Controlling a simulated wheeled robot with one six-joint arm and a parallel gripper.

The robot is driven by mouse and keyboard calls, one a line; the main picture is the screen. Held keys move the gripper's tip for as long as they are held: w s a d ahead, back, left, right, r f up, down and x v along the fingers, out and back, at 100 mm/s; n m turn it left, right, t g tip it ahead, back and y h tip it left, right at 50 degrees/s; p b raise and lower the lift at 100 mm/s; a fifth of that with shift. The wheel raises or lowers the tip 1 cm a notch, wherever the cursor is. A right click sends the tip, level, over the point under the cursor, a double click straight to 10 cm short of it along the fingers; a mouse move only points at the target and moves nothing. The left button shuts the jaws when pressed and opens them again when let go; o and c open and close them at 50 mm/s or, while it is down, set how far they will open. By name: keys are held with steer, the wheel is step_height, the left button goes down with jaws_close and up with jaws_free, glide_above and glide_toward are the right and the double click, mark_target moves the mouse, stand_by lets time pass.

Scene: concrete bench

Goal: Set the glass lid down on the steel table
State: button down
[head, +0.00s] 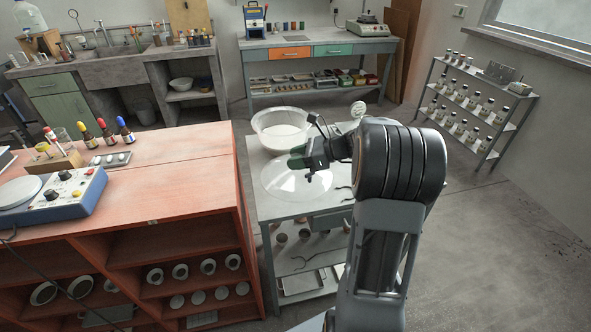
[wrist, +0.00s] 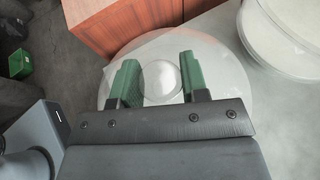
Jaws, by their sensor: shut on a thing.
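The glass lid (head: 277,184) is a clear, wide disc with a round knob. In the head view it lies level over the steel table (head: 268,211); I cannot tell whether it touches the top or hangs just above it. My gripper (head: 307,163) is over the lid. In the wrist view my gripper (wrist: 159,72) has its green fingers on either side of the knob of the lid (wrist: 228,88), shut on it. Part of the lid is hidden behind my gripper. Bare grey tabletop of the steel table (wrist: 280,115) shows at the right.
A large clear bowl (head: 283,133) stands on the steel table behind the lid, close to its rim. An orange-red cabinet (head: 150,185) stands close on the left, its top holding a blue device and dropper bottles. Thin dark tools lie on the table's right side.

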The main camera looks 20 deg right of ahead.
steer(key=shift+w+d+f, duration=0.15)
steer(key=shift+w+f, duration=0.65)
steer(key=shift+f, duration=0.15)
steer(key=shift+f+b, duration=0.35)
steer(key=shift+f, duration=1.05)
steer(key=shift+f, duration=0.2)
steer(key=c, duration=0.6)
jaws_free()
steer(key=shift+s, duration=0.1)
steer(key=shift+c, duration=0.2)
